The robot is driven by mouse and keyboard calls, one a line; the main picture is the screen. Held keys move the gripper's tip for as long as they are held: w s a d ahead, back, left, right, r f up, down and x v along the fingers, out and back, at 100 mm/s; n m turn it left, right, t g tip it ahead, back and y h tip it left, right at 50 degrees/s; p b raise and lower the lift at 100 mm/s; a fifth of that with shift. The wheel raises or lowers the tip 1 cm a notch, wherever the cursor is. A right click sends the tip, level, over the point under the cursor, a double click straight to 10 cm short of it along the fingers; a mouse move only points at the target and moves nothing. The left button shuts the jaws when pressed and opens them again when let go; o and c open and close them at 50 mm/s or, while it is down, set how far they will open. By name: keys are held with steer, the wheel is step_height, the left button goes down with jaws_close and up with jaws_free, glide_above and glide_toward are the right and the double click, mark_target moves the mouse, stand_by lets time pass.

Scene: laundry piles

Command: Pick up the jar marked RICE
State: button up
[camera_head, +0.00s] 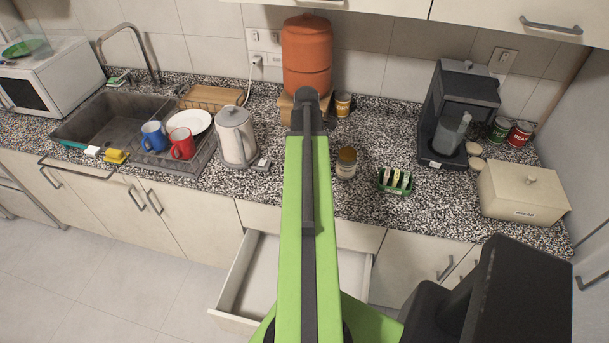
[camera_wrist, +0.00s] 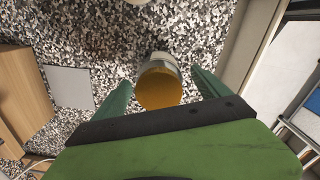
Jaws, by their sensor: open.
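A small glass jar (camera_head: 346,162) with a golden-brown lid stands upright on the speckled counter, just right of my arm in the head view. Its pale label is too small to read, so I cannot tell whether it says RICE. In the wrist view, a jar with an amber lid (camera_wrist: 160,86) stands between the two fingers of my gripper (camera_wrist: 160,79). The fingers are open, with a gap to the jar on both sides. My gripper is hidden behind my green arm in the head view.
A white kettle (camera_head: 236,137) stands left, an orange canister (camera_head: 306,55) behind, and a green rack (camera_head: 396,181) right of the jar. A coffee machine (camera_head: 457,105), green can (camera_head: 498,130), red can (camera_head: 520,133) and beige box (camera_head: 524,193) are further right. A drawer (camera_head: 232,285) is open below.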

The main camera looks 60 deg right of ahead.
step_height(320, 180, down, 3)
steer(key=shift+f+b, duration=0.1)
steer(key=shift+b, duration=0.85)
steer(key=shift+r, duration=0.2)
steer(key=shift+c, duration=0.5)
jaws_close()
